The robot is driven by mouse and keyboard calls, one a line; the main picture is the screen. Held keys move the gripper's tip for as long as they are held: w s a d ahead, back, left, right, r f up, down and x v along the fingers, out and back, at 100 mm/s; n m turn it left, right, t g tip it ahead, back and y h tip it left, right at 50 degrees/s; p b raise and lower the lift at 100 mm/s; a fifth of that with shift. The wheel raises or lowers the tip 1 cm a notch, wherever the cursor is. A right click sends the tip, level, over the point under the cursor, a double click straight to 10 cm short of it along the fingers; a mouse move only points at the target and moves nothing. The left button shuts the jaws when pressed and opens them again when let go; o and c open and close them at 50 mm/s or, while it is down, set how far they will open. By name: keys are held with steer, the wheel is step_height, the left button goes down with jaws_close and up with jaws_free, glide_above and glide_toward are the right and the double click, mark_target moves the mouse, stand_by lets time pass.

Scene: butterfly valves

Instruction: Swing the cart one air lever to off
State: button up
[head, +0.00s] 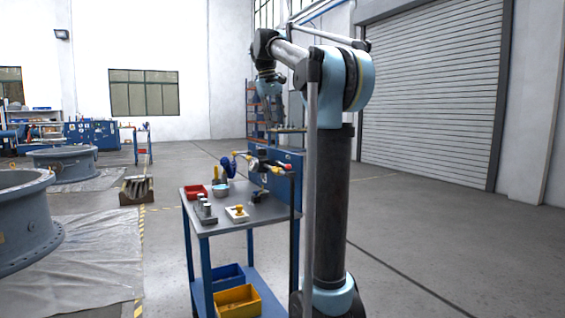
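A blue cart with a grey top (240,207) stands left of my arm. Behind its top rises a blue panel (285,163) with a small white mark too small to read. A pipe assembly (259,164) with yellow and red parts runs along the panel, and a blue round part sits at its left end. I cannot tell which small part is the air lever or how it is turned. My gripper (270,90) hangs from the raised arm, above and behind the cart, apart from the pipe. It is small and dark, so its fingers cannot be made out.
Blue and yellow bins sit on the lower shelf. Large grey flanged rings (25,222) stand at left. Floor between is mostly clear.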

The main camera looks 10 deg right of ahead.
mark_target(283, 165)
steer(key=d+f, duration=0.1)
steer(key=f, duration=0.4)
steer(key=d+f, duration=0.1)
steer(key=f, duration=0.4)
steer(key=d+f, duration=0.1)
steer(key=f, duration=0.4)
steer(key=shift+w+f, duration=0.35)
steer(key=shift+w, duration=0.05)
steer(key=shift+c, duration=0.6)
jaws_close()
